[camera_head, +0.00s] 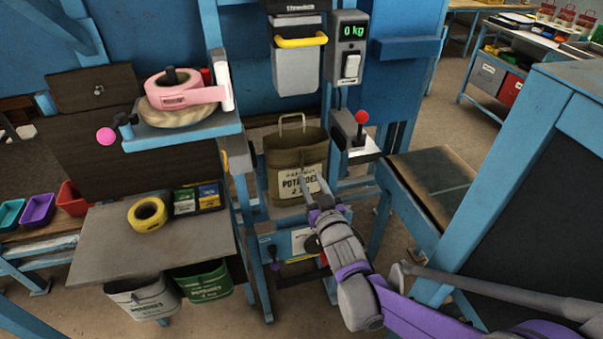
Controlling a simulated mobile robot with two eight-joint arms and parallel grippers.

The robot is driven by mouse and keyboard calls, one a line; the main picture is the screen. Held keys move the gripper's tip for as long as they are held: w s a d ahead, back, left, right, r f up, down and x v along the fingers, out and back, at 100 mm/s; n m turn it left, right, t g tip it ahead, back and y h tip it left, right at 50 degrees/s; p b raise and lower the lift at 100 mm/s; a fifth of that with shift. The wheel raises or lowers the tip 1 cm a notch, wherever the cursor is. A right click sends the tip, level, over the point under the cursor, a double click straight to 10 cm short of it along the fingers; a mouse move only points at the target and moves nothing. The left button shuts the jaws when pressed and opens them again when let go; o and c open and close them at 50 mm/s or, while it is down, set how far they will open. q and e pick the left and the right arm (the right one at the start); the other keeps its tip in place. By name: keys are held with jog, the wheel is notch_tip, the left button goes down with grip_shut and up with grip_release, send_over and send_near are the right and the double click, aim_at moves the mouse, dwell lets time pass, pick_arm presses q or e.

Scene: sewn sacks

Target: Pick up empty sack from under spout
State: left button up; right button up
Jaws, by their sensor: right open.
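A brown-green sack (284,152) with a white potatoes label and a raised handle stands upright below the grey spout (299,68), apart from it. Its mouth looks open; I cannot see how full it is. The scale display (352,31) beside the spout reads 0 kg. My right gripper (312,189) reaches in from the lower right. It is open, with its fingertips in front of the lower right of the sack's label. I cannot tell whether they touch it. My left gripper is not in view.
A red-knobbed lever (361,118) stands right of the sack. A blue shelf (185,134) with pink tape is at left. Below it, a grey table (190,240) holds yellow tape and small boxes. A blue-framed bench (433,180) is close on the right.

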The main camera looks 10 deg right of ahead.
aim_at(303, 159)
jog(key=w+p, duration=0.1)
jog(key=w, duration=0.6)
jog(key=shift+w+r, duration=0.15)
jog(key=shift+w, duration=0.2)
jog(key=shift+s, duration=0.15)
jog(key=shift+c, duration=0.4)
grip_shut()
dwell(0.5)
